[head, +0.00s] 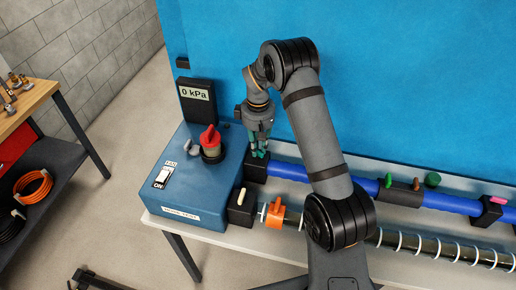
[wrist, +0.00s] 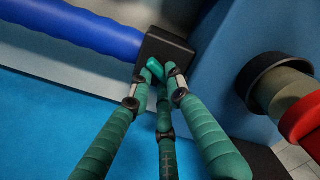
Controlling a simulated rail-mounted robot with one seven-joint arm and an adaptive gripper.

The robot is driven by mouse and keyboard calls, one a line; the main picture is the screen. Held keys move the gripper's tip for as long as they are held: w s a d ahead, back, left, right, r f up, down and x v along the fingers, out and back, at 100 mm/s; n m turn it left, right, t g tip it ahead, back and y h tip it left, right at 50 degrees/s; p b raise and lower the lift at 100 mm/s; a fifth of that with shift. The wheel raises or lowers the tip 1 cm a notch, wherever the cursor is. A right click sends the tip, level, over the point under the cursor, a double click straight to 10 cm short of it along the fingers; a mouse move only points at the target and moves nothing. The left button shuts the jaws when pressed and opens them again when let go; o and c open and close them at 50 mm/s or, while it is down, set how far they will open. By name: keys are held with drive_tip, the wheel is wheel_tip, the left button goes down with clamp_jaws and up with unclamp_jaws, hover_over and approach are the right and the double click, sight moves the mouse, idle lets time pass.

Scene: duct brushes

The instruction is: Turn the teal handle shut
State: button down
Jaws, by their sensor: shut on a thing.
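The teal handle (wrist: 155,68) sits on a black block at the end of the blue pipe, between my fingertips in the wrist view. In the head view my gripper hides it. My gripper (head: 260,152) points down over that black block (head: 257,168); its green fingers also show in the wrist view (wrist: 158,76). They are shut on the teal handle. How far the handle is turned is hard to tell.
A blue box with a red knob (head: 210,140) and a white ON switch (head: 162,177) stands left of my gripper. A gauge (head: 197,97) reads 0 kPa. An orange clamp (head: 275,213) and a cream handle (head: 241,196) are in front. A blue panel (head: 400,80) rises behind.

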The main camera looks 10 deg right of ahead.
sight(258, 151)
drive_tip(key=m+b, duration=0.3)
drive_tip(key=shift+f+m, duration=0.2)
drive_tip(key=shift+m, duration=0.1)
drive_tip(key=m+b, duration=0.2)
drive_tip(key=m, duration=0.1)
drive_tip(key=shift+s+m+b, duration=0.1)
drive_tip(key=shift+m+b, duration=0.2)
drive_tip(key=m+b, duration=0.2)
drive_tip(key=m, duration=0.2)
drive_tip(key=shift+s+r, duration=0.1)
drive_tip(key=shift+r+m+b, duration=0.1)
drive_tip(key=shift+m+b, duration=0.55)
drive_tip(key=shift+m, duration=0.15)
drive_tip(key=c, duration=1.6)
unclamp_jaws()
drive_tip(key=shift+c, duration=0.2)
drive_tip(key=shift+s, duration=0.1)
wheel_tip(258, 151, up, 12)
